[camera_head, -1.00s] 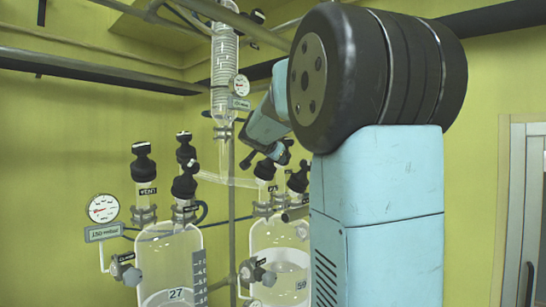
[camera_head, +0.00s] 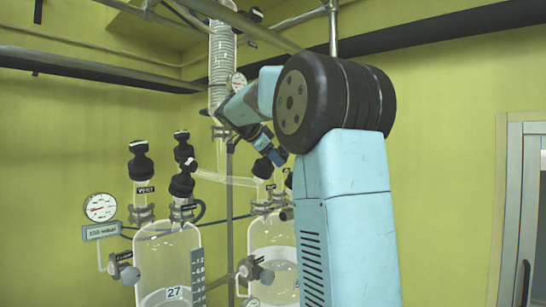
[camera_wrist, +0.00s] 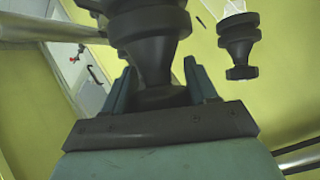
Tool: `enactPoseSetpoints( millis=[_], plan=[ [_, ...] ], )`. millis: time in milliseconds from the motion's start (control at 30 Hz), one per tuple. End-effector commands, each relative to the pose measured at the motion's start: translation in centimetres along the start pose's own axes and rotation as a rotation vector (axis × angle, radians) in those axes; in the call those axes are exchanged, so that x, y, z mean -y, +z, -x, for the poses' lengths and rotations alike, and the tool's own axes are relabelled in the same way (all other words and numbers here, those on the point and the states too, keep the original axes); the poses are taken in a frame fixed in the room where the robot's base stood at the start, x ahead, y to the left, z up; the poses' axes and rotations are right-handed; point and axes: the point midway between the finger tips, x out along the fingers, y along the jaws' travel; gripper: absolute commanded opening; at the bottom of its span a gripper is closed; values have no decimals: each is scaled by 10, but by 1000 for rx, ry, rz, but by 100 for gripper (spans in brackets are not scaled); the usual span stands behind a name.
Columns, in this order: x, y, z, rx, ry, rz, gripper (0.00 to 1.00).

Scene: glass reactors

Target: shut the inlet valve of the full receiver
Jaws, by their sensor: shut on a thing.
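Two glass receivers stand side by side. The left one, labelled 27 (camera_head: 158,245), shows liquid low in its visible body. The right one, labelled 59 in the earlier view (camera_head: 262,237), shows a higher liquid surface; my arm hides its right part. Black valve knobs (camera_head: 263,168) top its necks. My gripper (camera_head: 268,152) is beside these knobs in the head view, partly hidden by my arm. In the wrist view my gripper (camera_wrist: 160,88) is shut on a black valve knob (camera_wrist: 150,40), which rises between its fingers. Which neck carries it is not clear.
Another black knob (camera_wrist: 238,45) hangs close by on the right in the wrist view. A coiled glass condenser (camera_head: 222,70) and metal rails stand above. A pressure gauge (camera_head: 100,208) and more black knobs (camera_head: 140,160) crowd the left receiver. A door (camera_head: 525,210) is at right.

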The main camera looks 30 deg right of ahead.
Motion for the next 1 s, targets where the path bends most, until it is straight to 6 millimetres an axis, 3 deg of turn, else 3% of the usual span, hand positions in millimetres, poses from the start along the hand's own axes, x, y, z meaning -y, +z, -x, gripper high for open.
enactPoseSetpoints(
  millis=[533, 567, 600, 767, 1000],
  plan=[
    [0, -1, 0, -2, 18, -13, 27],
    [0, -1, 0, -2, 18, -13, 60],
    [0, -1, 0, -1, 18, -13, 64],
    [0, -1, 0, -1, 18, -12, 78],
    [0, 0, 0, 0, 18, -12, 78]
  ],
)
